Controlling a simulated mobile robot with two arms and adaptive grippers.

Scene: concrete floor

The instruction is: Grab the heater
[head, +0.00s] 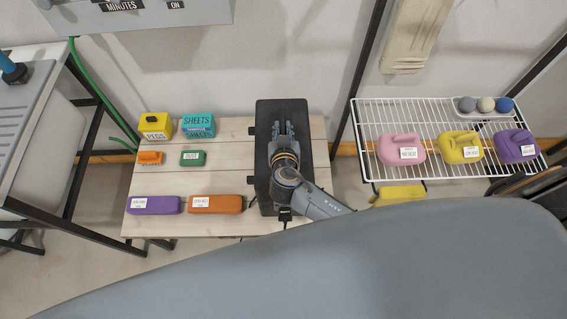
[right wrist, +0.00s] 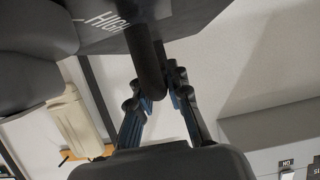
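The heater (head: 265,130) is a dark, upright-looking box at the right end of the wooden table. My right gripper (head: 283,128) is over it, with its fingers pointing away from me across the heater's top. In the right wrist view, the heater's dark body (right wrist: 180,15) with the word HIGH fills the top. Its thick dark handle (right wrist: 148,60) runs down between the fingertips of my right gripper (right wrist: 158,92). The fingers lean in and appear closed around the handle. The contact is partly hidden. My left gripper is not in view.
The wooden table (head: 230,165) also holds a yellow box (head: 155,125), a teal sheets box (head: 198,125), small orange and green items, and purple (head: 154,205) and orange (head: 215,204) blocks. A white wire rack (head: 440,110) with coloured jugs stands right. A sink unit (head: 40,130) stands left.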

